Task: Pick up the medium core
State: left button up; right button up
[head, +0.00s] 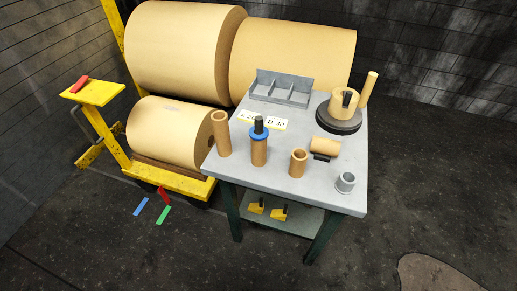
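Several brown cardboard cores are on the grey table (282,190). A tall hollow core (222,136) stands upright at the left edge. A core (259,153) with a blue collar and black top stands beside it. A shorter hollow core (298,164) stands upright near the front. Another core (325,146) lies on its side by a small black block. A thin tall core (369,90) stands at the back right. I cannot tell for certain which is the medium core. Neither of my grippers is in view.
A short roll (343,99) sits on a black disc (338,121). A grey cup (345,183) is at the front right corner. A grey divided tray (281,88) and white cards (262,120) lie behind. Large paper rolls (185,50) and a yellow cart (182,185) stand left.

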aim_at(258, 149)
jog(key=k, duration=0.5)
jog(key=z, duration=2.05)
jog(key=i, duration=3.05)
jog(key=u, duration=3.2)
jog(key=i, duration=0.5)
